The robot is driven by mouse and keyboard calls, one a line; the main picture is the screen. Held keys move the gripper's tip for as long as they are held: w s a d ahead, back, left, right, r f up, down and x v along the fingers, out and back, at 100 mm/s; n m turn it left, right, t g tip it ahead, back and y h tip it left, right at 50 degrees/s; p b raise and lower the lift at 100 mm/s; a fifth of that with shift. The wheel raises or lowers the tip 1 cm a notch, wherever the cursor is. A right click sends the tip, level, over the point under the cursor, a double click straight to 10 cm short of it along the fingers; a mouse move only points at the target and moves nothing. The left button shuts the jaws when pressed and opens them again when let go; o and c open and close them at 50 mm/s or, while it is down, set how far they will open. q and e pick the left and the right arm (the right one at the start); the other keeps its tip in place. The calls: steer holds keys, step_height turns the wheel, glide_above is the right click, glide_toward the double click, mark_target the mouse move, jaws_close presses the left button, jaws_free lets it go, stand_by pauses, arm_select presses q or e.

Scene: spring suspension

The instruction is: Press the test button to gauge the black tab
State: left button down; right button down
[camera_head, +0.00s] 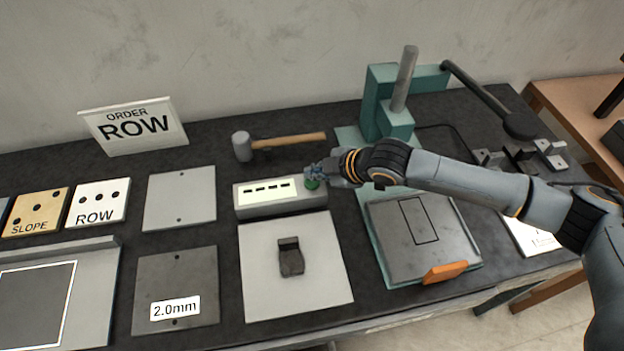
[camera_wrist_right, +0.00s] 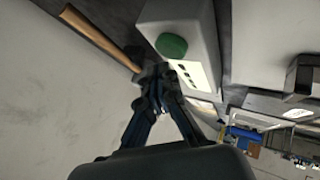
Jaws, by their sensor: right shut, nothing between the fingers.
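The test button (camera_head: 312,184) is a green round button on the right end of a grey box (camera_head: 285,209) with a white display showing several dark dashes. It also shows green in the right wrist view (camera_wrist_right: 171,46). The black tab (camera_head: 290,257) lies on a light grey plate (camera_head: 320,285) in front of the box. My right gripper (camera_head: 318,172) is shut and empty, with its fingertips at the button in the head view. In the right wrist view the fingertips (camera_wrist_right: 155,78) appear just beside the button; I cannot tell whether they touch it. My left gripper is not in view.
A mallet (camera_head: 285,142) lies behind the box. A green press (camera_head: 392,118) with a lever stands at the back right, and a teal-edged tray (camera_head: 455,245) with an orange handle sits in front of it. Plates and an ORDER ROW sign (camera_head: 134,126) are at left.

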mark_target(315, 183)
steer(key=shift+f, duration=0.1)
steer(key=shift+f, duration=0.3)
steer(key=shift+f, duration=0.55)
stand_by(0.8)
steer(key=shift+r, duration=0.15)
steer(key=shift+r+p, duration=0.75)
steer(key=shift+p, duration=0.05)
step_height(315, 183, up, 5)
steer(key=p, duration=0.5)
steer(key=shift+r, duration=0.1)
